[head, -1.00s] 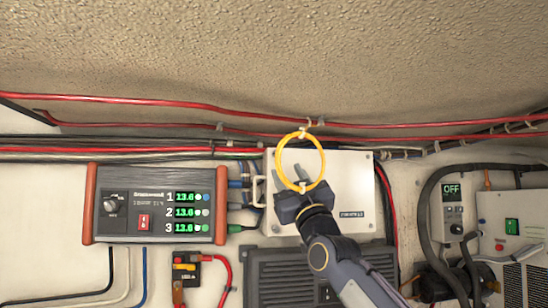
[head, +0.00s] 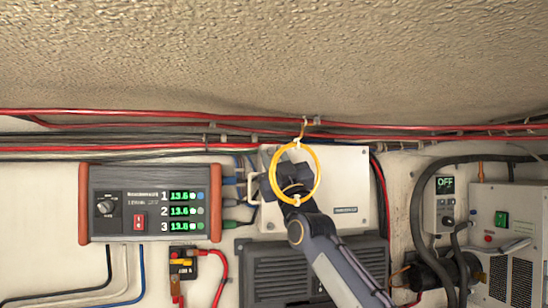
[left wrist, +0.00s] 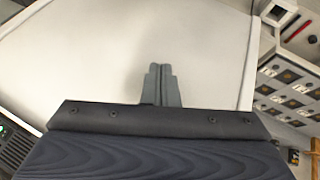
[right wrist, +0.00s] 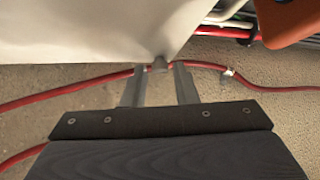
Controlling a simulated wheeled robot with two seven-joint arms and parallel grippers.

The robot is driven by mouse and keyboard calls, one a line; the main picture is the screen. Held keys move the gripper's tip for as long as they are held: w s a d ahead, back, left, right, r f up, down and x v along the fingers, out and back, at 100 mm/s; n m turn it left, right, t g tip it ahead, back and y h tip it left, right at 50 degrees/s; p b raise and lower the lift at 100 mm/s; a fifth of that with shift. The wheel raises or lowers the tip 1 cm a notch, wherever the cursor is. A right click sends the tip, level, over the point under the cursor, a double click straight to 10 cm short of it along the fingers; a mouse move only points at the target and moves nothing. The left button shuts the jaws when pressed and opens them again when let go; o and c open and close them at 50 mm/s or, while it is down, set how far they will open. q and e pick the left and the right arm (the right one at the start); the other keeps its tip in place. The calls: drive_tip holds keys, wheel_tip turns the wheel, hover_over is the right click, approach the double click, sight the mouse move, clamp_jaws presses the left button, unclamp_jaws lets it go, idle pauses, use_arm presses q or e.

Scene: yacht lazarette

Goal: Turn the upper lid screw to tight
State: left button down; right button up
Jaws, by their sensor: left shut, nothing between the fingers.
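The white box (head: 345,190) with its flat lid is on the wall in the middle of the head view. My right gripper (head: 280,172) is in front of its left part and hides that side of the lid. In the right wrist view my right gripper (right wrist: 159,72) has its fingers apart. My left gripper (left wrist: 161,72) is shut and empty before a pale panel, outside the head view.
A yellow ring (head: 275,182) hangs from the red cables (head: 400,137) in front of the box and my right gripper. A charger (head: 150,205) with orange-red ends is at left. A grey finned unit (head: 275,270) sits below the box.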

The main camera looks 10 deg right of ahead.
clamp_jaws()
